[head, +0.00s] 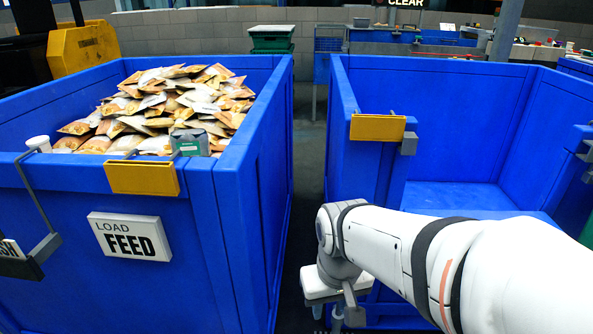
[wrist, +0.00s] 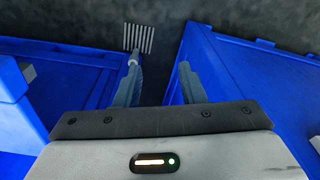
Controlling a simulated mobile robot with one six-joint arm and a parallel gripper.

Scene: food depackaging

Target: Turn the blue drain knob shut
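I cannot make out a blue drain knob in either view. In the wrist view a small pale slatted grate (wrist: 139,38) lies on the dark floor. My gripper (wrist: 159,62) is open, with its two fingers apart and only floor and blue wall visible between them. The left fingertip shows just below the grate in the picture; I cannot tell how far above the floor it is.
The left blue bin (head: 225,200) is heaped with food pouches (head: 165,105) and bears a LOAD FEED sign (head: 129,236). The right blue bin (head: 455,195) looks empty. Yellow blocks (head: 142,178) sit on their rims. The floor gap between the bins is narrow.

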